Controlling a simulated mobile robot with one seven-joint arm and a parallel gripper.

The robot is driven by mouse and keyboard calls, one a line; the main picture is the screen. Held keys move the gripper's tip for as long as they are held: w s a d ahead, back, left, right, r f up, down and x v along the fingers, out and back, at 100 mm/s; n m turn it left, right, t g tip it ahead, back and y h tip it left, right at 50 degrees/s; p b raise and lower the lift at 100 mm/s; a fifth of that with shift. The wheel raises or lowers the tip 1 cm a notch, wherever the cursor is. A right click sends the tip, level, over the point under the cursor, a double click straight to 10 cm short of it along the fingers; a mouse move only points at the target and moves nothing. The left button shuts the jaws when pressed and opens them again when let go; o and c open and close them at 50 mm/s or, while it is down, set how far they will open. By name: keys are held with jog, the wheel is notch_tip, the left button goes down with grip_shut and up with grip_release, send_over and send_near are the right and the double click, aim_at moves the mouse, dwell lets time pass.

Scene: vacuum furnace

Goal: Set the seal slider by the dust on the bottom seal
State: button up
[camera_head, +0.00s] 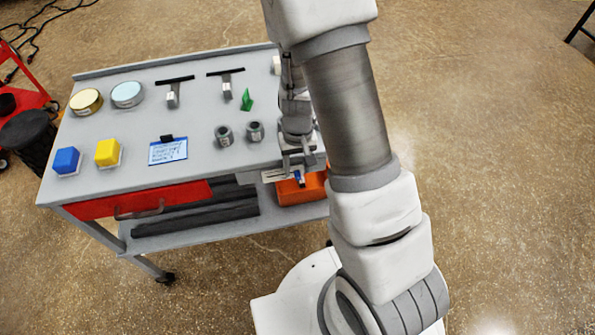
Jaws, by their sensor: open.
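My arm hides part of the cart's right end. The furnace, its bottom seal and any dust on it do not show in this view.
The grey cart top (205,130) holds two round tins (127,94), two T-shaped tools (174,88), a green piece (247,100), two dark cylinders (223,135), blue (66,160) and yellow (107,152) blocks, and a clipboard (168,151). An orange bin (300,188) sits below. Open floor lies right.

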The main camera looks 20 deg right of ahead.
jog(key=shift+f, duration=0.8)
grip_shut()
dwell(0.9)
